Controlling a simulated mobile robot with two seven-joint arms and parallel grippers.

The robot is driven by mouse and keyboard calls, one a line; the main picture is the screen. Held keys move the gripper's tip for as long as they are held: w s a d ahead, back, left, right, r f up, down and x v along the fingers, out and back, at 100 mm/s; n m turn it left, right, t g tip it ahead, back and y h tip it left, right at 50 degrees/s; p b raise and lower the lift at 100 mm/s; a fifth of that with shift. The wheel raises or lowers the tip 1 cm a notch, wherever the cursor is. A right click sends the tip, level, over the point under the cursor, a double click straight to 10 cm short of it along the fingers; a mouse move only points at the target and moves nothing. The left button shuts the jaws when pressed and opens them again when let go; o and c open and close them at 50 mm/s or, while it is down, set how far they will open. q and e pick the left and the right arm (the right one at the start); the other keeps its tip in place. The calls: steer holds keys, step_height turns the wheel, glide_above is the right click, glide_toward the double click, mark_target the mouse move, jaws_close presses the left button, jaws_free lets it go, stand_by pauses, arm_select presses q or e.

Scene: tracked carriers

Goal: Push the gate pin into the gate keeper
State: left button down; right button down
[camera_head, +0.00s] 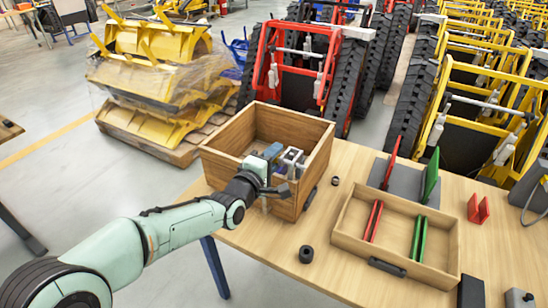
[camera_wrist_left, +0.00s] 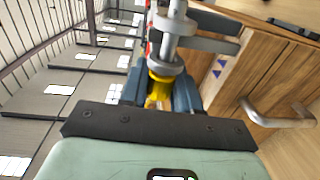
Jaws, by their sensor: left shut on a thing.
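My left arm comes in from the left, and its gripper (camera_head: 272,172) is at the near right side of an open wooden crate (camera_head: 222,162). The left wrist view shows the gripper (camera_wrist_left: 160,92) shut on a grey metal pin-like part with round collars (camera_wrist_left: 172,40), which I take for the gate pin. A yellow piece (camera_wrist_left: 160,88) sits between the fingers at its near end. Pale grey metal brackets (camera_head: 291,157) stand beside the gripper in the head view. The gate keeper cannot be told apart for sure, nor whether the pin touches it. The right gripper is out of view.
A shallow wooden tray (camera_head: 402,262) with red and green plates is on the table (camera_head: 270,235) to the right. A metal handle (camera_wrist_left: 280,112) juts from a wooden wall in the wrist view.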

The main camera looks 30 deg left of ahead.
arm_select(q)
steer(key=shift+f+b, duration=0.2)
steer(key=shift+b, duration=0.25)
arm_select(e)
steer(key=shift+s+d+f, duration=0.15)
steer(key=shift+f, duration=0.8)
arm_select(q)
steer(key=shift+d, duration=0.5)
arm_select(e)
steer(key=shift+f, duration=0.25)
arm_select(q)
steer(key=c, duration=0.7)
jaws_free()
steer(key=shift+d, duration=0.1)
steer(key=shift+c, duration=0.2)
steer(key=shift+b, duration=0.3)
steer(key=shift+f, duration=0.1)
steer(key=shift+s, duration=0.55)
steer(key=s+r, duration=0.1)
steer(key=s, duration=1.1)
steer(key=shift+s+a+r, duration=0.15)
steer(key=shift+a+r, duration=0.1)
steer(key=shift+r, duration=0.05)
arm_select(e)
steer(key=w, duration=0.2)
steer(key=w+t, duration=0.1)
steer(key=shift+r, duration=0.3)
